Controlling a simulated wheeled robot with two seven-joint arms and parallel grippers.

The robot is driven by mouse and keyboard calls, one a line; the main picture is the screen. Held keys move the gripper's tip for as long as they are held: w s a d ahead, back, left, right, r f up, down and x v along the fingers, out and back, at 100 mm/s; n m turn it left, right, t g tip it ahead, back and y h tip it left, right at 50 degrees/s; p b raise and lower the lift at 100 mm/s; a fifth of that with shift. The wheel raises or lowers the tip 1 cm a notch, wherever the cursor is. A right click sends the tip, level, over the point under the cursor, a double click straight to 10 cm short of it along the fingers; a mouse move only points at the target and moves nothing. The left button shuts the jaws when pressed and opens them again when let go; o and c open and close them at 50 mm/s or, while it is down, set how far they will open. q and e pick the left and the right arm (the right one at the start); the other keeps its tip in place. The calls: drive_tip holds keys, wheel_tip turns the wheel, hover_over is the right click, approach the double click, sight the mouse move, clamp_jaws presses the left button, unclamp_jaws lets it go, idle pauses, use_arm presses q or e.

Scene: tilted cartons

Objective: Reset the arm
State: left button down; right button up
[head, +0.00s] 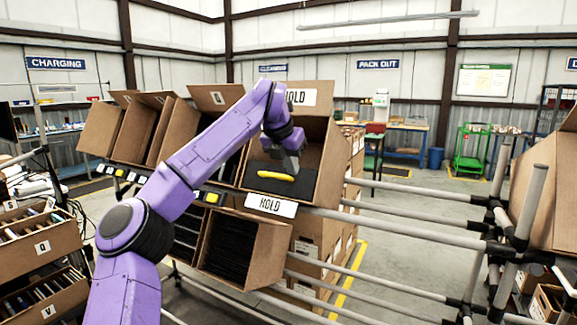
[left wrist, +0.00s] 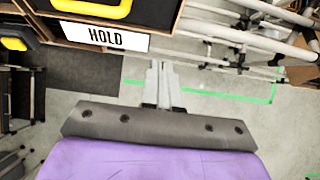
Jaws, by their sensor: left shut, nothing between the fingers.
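My purple left arm (head: 180,180) comes in from the lower left of the head view and bends down at the wrist in front of the HOLD carton. My left gripper (head: 290,168) is shut and empty near that carton's opening. In the left wrist view its fingers (left wrist: 163,80) are together, with floor beyond them. The tilted HOLD carton (head: 332,165) holds a dark item with a yellow handle (head: 276,175). The handle also shows at the top of the left wrist view (left wrist: 92,8). The gripper partly hides the carton's inside. My right gripper is not in view.
A HOLD label (head: 271,205) is on the rack's front rail. Below it stands a carton of dark items (head: 262,262). More tilted cartons (head: 140,130) line the rack to the left. Pipe rails (head: 400,228) run to the right. Small cartons (head: 40,240) stand at the left edge.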

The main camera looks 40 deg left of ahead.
use_arm(q)
drive_tip(key=w+d+f+m+t+y, duration=0.3)
drive_tip(key=w+d+f+m+y, duration=0.4)
drive_tip(key=w+d+f+m, duration=0.35)
drive_tip(key=s+d+f+m+t+h, duration=0.15)
drive_tip(key=d+f+m, duration=0.35)
drive_tip(key=f, duration=0.5)
drive_tip(key=s+d+f+m+t+h, duration=0.1)
drive_tip(key=s+d+f+m, duration=0.2)
drive_tip(key=d+f, duration=0.6)
drive_tip(key=s+d+f+m+g+h, duration=0.15)
drive_tip(key=s+f+m, duration=0.25)
drive_tip(key=s+f, duration=0.45)
drive_tip(key=s+f+m+g+h, duration=0.15)
drive_tip(key=s+f+m, duration=0.35)
drive_tip(key=f, duration=0.6)
drive_tip(key=s+a+f+m+g, duration=0.1)
drive_tip(key=s+a+f, duration=0.1)
drive_tip(key=s, duration=0.7)
drive_tip(key=s+a+f+m+g, duration=0.2)
drive_tip(key=s+f, duration=0.3)
drive_tip(key=s, duration=0.4)
drive_tip(key=s+a+f+m+g, duration=0.2)
drive_tip(key=s+f, duration=0.2)
drive_tip(key=s, duration=0.5)
drive_tip(key=shift+a, duration=0.35)
